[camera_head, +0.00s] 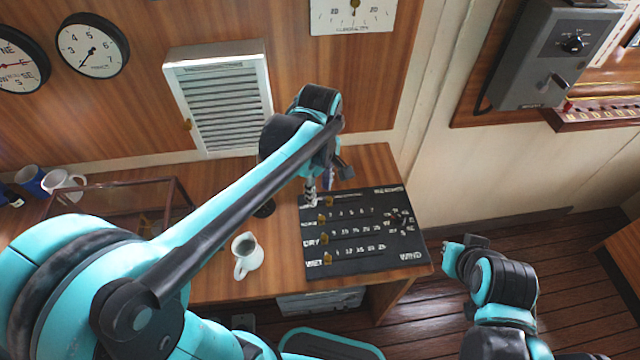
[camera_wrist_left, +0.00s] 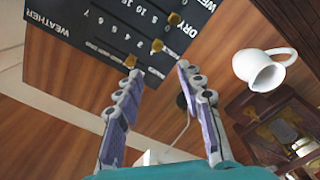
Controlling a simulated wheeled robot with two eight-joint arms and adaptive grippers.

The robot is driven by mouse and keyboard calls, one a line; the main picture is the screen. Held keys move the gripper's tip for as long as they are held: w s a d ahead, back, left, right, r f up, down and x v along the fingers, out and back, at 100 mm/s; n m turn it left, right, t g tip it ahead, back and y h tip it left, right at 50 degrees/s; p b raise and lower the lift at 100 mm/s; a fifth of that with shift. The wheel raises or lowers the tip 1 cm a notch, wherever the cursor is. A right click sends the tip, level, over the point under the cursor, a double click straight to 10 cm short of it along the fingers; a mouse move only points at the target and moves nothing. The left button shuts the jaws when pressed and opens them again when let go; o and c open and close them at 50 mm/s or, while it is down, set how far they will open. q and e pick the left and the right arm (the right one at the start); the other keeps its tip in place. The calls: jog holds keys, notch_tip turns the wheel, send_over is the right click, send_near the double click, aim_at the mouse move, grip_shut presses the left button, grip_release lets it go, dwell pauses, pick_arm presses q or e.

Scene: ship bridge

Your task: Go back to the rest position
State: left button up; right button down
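My left arm reaches from the left across the wooden desk. Its gripper (camera_head: 326,184) hangs over the upper left part of the black weather board (camera_head: 350,266), largely hidden behind its own wrist. In the left wrist view its fingers (camera_wrist_left: 157,76) are apart with nothing between them, and the board (camera_wrist_left: 75,32) with brass knobs lies beyond the tips. My right gripper (camera_head: 463,252) is at the lower right, out past the desk's right side above the floor. Its fingers are too small to judge.
A white jug (camera_head: 246,261) stands on the desk (camera_head: 225,287) under my left forearm, left of the board. Mugs (camera_head: 62,186) and a glass-sided case (camera_head: 110,200) are at the left. A grey control box (camera_head: 553,55) hangs on the right wall.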

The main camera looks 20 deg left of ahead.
pick_arm(q)
jog(key=s+a+f+m+t+b, duration=0.1)
jog(key=s+a+m+t, duration=0.1)
jog(key=m, duration=0.4)
jog(key=s+a+f+m+t+b, duration=0.1)
jog(key=s+a+m+t+b, duration=0.1)
jog(key=s+m+t, duration=0.3)
jog(key=s+a+m, duration=0.1)
jog(key=m, duration=0.1)
jog(key=shift+s+f+m, duration=0.25)
jog(key=shift+s+m, duration=0.05)
